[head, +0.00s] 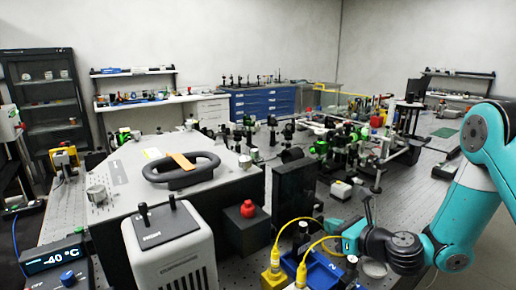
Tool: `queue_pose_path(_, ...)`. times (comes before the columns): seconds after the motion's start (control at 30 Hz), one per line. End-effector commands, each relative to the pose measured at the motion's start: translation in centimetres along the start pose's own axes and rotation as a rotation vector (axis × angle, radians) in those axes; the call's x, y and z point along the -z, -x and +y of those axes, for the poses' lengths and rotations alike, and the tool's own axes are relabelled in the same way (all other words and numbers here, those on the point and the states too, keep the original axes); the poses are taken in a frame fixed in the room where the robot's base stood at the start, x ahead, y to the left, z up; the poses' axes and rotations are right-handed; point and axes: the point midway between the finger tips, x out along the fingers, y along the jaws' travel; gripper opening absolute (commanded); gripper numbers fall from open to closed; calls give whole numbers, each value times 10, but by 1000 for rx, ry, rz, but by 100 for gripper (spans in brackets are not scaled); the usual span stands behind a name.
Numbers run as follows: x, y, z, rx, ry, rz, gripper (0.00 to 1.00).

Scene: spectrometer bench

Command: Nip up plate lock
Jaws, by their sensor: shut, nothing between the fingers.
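My gripper (352,238) is at the lower right, at the end of my turquoise arm. Its fingers are small and dark here, shut with nothing held. It is over the bench beside a blue tray (318,272) and to the right of a black upright panel (294,195). I cannot make out which part is the plate lock. Small black knobs and posts (301,236) stand near the blue tray, by the yellow-ended cables. My wrist and forearm hide part of the bench at the lower right.
A white box (172,250) with two black knobs stands in front. Behind it is a large grey housing (125,185) with a black loop handle (182,168). A red knob (248,209) sits on a black block. Yellow cables (275,255) loop near my gripper. Optics crowd the bench behind.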

Motion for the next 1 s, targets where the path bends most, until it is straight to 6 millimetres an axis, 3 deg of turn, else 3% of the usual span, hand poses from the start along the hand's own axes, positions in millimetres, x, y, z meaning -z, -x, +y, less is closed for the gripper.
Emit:
queue_pose_path(0.3,-5,-17,3,-5,3,-3,0)
queue_pose_path(1.0,-4,-20,6,-15,6,-6,0)
